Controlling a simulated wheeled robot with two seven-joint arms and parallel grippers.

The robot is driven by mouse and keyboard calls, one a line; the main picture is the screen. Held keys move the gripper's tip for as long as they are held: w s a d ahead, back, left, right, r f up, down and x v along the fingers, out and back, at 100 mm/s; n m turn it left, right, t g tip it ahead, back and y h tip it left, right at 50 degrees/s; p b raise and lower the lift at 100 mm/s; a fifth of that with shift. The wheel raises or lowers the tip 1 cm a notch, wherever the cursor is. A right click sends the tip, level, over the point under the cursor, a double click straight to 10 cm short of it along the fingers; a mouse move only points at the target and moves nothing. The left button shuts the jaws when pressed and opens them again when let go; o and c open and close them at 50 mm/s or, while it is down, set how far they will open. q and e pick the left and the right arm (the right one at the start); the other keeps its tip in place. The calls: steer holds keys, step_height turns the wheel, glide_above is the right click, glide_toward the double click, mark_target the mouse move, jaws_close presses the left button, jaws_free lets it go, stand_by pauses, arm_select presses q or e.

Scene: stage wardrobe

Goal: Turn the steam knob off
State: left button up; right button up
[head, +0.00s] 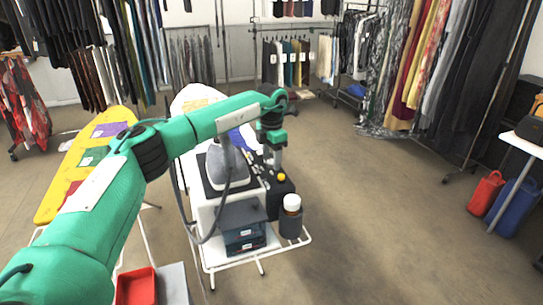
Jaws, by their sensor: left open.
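A black unit (279,197) stands on the right side of a white trolley. A small yellow round knob (281,177) shows on its top; I cannot tell if this is the steam knob or how it is set. My left gripper (277,165) is open and points down just above the unit, close behind the yellow knob. I cannot tell if its fingers touch anything. The gripper and wrist hide part of the unit's top. My right gripper is not in view.
A grey iron (228,165) rests on the trolley, left of my gripper. A white-capped bottle (291,205) sits in a holder at the trolley's right front. A yellow ironing board (80,165) stands at left. Clothes racks line the back.

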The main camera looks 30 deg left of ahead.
arm_select(q)
steer(key=shift+s+f, duration=0.1)
steer(key=shift+c, duration=0.4)
steer(key=c, duration=0.9)
